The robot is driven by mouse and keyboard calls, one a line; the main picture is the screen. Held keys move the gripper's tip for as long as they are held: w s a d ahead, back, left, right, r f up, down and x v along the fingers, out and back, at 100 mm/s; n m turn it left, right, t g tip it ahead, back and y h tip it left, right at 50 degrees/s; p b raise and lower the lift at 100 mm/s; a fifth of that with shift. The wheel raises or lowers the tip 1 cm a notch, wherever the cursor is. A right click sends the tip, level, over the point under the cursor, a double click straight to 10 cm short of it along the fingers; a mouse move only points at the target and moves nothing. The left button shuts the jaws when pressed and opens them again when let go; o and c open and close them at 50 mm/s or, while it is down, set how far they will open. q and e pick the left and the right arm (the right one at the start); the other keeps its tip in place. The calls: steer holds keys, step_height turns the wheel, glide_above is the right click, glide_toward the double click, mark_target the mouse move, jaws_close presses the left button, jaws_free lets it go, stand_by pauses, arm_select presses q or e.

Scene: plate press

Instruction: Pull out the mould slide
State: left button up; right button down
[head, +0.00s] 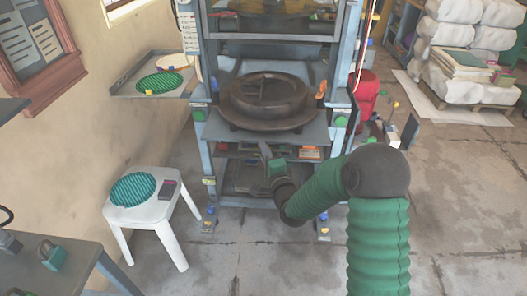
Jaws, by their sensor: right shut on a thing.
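The mould slide (222,129) is a grey plate in the press frame, bearing a dark round mould (268,98) with a raised ring and a bar across it. My right gripper (266,150) is at the middle of the slide's front edge, just below it. It is shut on the slide's front; the fingertips are small and the exact grip point is hard to see. My green right arm comes in from the lower right. My left gripper is not in view.
The blue-grey press frame (206,160) has posts on both sides and a lower shelf. A white stool (155,211) with a green ribbed disc (133,189) stands left. A side tray (125,88) holds another green disc. A red container (366,92) stands right. The floor in front is clear.

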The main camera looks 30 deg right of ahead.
steer(key=shift+f, duration=0.15)
steer(key=c, duration=1.7)
jaws_free()
steer(key=shift+w, duration=0.2)
steer(key=s+p, duration=0.4)
steer(key=s, duration=0.1)
steer(key=s+a+p, duration=0.1)
steer(key=s+p, duration=0.3)
steer(key=s, duration=0.2)
steer(key=s+a+p, duration=0.1)
steer(key=s+p, duration=0.2)
steer(key=s, duration=0.2)
steer(key=shift+s+a+f+p, duration=0.1)
steer(key=shift+s+a+p, duration=0.2)
steer(key=shift+p, duration=0.1)
